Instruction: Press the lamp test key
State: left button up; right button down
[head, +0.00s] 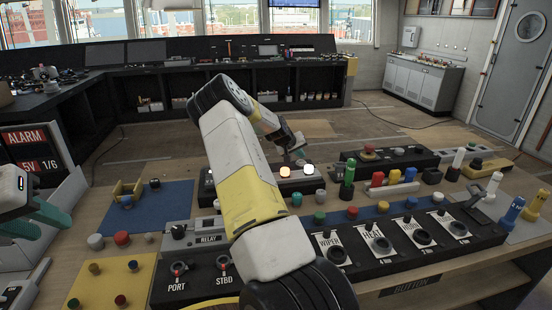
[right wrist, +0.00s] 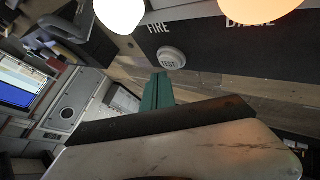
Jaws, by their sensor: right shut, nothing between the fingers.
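In the head view my right gripper (head: 299,153) is small, behind the lit lamps, and I cannot make out the key there. A white lamp (right wrist: 118,12) and an orange lamp (right wrist: 262,6) glow beside the FIRE and BILGE labels. My left gripper (head: 42,221) is open and empty at the left edge.
A black switch console (head: 470,240) with several levers lies at the front right. A blue mat (head: 172,200) and a yellow button plate (head: 135,276) are on the left. An alarm display (head: 30,155) stands behind my left gripper. My right arm covers the middle of the table.

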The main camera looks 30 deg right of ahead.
aim_at(300, 162)
jog(key=shift+r, duration=0.1)
jog(key=shift+r, duration=2.45)
